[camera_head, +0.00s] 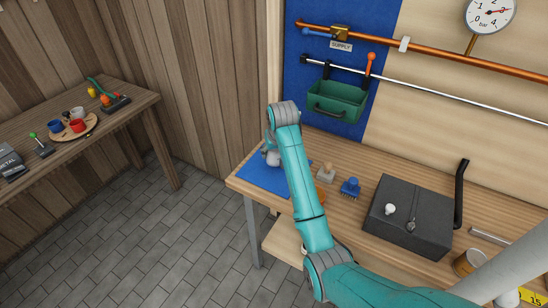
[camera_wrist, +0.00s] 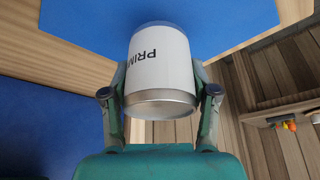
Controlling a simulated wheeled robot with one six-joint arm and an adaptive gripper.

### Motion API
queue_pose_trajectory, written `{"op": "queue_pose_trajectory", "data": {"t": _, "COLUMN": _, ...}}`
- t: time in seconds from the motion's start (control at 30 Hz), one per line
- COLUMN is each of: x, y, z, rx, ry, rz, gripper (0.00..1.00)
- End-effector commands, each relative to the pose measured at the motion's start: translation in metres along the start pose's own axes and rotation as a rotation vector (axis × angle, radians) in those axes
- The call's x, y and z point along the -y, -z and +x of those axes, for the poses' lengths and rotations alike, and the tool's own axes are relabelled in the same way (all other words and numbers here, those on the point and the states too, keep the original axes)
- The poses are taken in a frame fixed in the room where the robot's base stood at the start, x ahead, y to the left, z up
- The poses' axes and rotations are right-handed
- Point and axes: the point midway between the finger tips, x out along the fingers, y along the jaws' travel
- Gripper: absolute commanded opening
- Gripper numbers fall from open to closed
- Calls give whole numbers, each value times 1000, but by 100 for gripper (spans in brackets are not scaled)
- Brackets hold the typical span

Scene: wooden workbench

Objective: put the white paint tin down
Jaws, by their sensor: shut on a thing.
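The white paint tin (camera_wrist: 160,60) fills the upper middle of the wrist view, with dark "PRIM" lettering and a bare metal rim facing the camera. My gripper (camera_wrist: 160,90) is shut on it, one finger on each side. The blue mat (camera_wrist: 225,15) shows beyond the tin. In the head view the mat (camera_head: 258,178) lies at the left end of the workbench, with my arm across its right part. My arm hides most of the gripper and tin there. I cannot tell whether the tin touches the mat.
Right of the arm on the bench (camera_head: 385,168) are a wooden-handled tool (camera_head: 326,172), a blue brush (camera_head: 350,188) and a dark box (camera_head: 405,222). A green bin (camera_head: 337,101) hangs on a rail behind. The mat's left part is clear. A side table (camera_head: 100,135) stands far left.

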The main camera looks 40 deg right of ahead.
Motion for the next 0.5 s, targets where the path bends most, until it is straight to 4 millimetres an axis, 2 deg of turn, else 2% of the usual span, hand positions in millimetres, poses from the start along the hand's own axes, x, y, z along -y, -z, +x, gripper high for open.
{"op": "queue_pose_trajectory", "data": {"t": 0.2, "x": 0, "y": -11, "z": 24, "rx": 2, "ry": 0, "rz": 0, "gripper": 14}}
{"op": "queue_pose_trajectory", "data": {"t": 0.5, "x": 0, "y": -11, "z": 26, "rx": 0, "ry": 0, "rz": 0, "gripper": 14}}
